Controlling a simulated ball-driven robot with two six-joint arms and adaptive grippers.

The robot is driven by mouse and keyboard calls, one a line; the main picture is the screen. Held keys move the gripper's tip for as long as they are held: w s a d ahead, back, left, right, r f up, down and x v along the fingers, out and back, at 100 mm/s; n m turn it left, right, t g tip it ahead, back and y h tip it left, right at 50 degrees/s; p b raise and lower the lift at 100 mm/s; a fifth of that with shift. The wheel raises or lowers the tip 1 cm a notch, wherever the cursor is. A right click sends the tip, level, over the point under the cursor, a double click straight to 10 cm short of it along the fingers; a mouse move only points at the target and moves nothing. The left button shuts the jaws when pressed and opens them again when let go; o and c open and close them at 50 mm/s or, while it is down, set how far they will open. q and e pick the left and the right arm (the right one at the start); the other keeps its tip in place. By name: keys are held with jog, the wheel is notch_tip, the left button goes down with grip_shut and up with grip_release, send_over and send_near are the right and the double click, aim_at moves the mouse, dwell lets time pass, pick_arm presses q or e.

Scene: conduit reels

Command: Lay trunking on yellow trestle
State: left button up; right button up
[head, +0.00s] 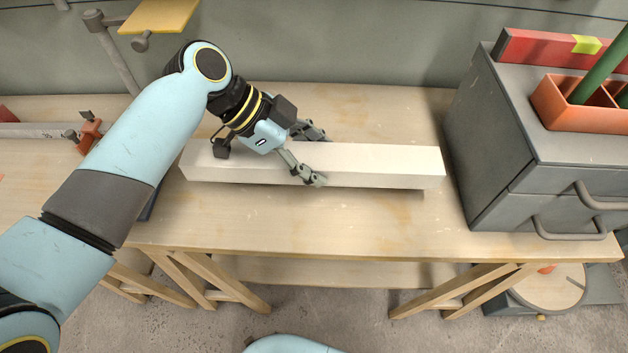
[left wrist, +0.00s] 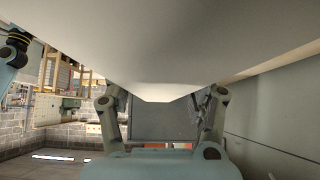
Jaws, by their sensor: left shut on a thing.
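The trunking (head: 380,162) is a long, pale, box-shaped length lying roughly left to right over the wooden bench in the head view. My left gripper (head: 312,158) is shut on it near its middle, one finger on the near side and one on the far side. A narrow shadow shows under its right end; I cannot tell whether it touches the bench. In the left wrist view the trunking (left wrist: 160,60) fills the top, between the fingers (left wrist: 160,108). I cannot make out a yellow trestle for certain. My right gripper is not in view.
The wooden bench (head: 330,220) has bare room in front of the trunking. A grey drawer cabinet (head: 470,130) stands close to its right end, with an orange tray (head: 560,105) on top. A yellow plate (head: 158,15) on a stand shows at the top left. Clamps lie at the left.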

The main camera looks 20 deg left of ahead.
pick_arm(q)
notch_tip(320, 180, down, 4)
jog(key=b, duration=0.4)
jog(key=shift+f, duration=0.1)
jog(key=shift+r, duration=0.2)
jog(key=shift+f, duration=0.15)
jog(key=o, duration=1.6)
jog(key=shift+a+r, duration=0.2)
jog(key=shift+r, duration=0.05)
jog(key=v, duration=1.1)
jog(key=shift+a+r+p, duration=0.15)
jog(key=shift+r+p, duration=0.1)
jog(key=shift+p, duration=0.1)
